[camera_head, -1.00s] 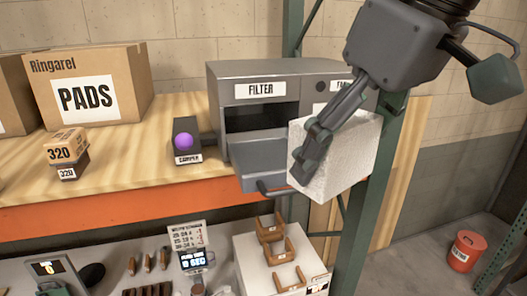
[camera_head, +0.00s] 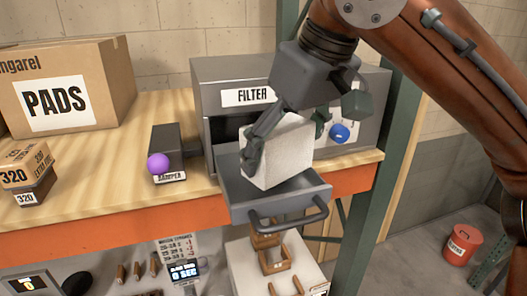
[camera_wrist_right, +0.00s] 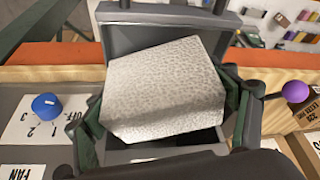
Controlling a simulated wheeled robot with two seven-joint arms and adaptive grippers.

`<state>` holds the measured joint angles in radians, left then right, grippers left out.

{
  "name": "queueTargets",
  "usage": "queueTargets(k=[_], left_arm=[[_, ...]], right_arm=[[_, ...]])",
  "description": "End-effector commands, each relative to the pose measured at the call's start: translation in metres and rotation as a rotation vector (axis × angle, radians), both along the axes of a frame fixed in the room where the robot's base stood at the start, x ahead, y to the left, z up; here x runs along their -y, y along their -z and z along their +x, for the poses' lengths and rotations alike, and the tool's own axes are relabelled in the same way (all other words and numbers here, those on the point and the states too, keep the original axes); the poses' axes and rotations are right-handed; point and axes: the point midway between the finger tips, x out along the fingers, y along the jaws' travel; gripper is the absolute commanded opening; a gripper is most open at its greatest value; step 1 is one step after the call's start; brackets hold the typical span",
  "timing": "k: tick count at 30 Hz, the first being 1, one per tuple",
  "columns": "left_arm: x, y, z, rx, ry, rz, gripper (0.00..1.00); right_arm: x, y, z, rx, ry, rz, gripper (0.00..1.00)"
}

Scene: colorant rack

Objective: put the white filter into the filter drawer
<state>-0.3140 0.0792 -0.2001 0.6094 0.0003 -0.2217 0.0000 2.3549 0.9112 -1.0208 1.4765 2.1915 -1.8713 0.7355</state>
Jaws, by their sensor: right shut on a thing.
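The white filter (camera_head: 283,153) is a textured white block. My right gripper (camera_head: 285,140) is shut on it and holds it, tilted, over the open filter drawer (camera_head: 272,204). In the right wrist view the filter (camera_wrist_right: 163,90) sits between the gripper's two fingers, and the drawer (camera_wrist_right: 160,38) shows behind it. The filter's lower part is at or just inside the drawer's rim; I cannot tell whether it touches the floor. The drawer is pulled out of the grey filter housing (camera_head: 215,78) and its handle (camera_head: 290,222) faces front. My left gripper is not in view.
A damper box with a purple knob (camera_head: 158,164) stands left of the housing. A blue knob (camera_head: 339,133) is on the housing's right side. A PADS carton (camera_head: 115,85) and small 320 boxes (camera_head: 25,172) are at left. A green post (camera_head: 395,160) stands at right.

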Motion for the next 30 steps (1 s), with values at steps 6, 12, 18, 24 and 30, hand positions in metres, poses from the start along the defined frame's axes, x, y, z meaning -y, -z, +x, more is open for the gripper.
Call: queueTargets(k=[6,12,18,24,30], left_arm=[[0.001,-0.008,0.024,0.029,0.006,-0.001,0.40],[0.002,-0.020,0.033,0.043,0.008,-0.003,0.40],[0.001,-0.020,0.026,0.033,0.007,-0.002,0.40],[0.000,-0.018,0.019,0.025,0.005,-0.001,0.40],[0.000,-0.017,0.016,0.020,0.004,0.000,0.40]], right_arm=[[-0.009,0.008,0.013,-0.002,0.002,-0.002,0.56],[-0.024,0.025,0.033,0.001,0.002,-0.003,0.56],[-0.027,0.032,0.037,0.001,0.004,0.000,0.56],[-0.027,0.033,0.037,0.000,0.004,-0.001,0.56],[-0.027,0.036,0.037,-0.001,0.004,-0.001,0.87]])
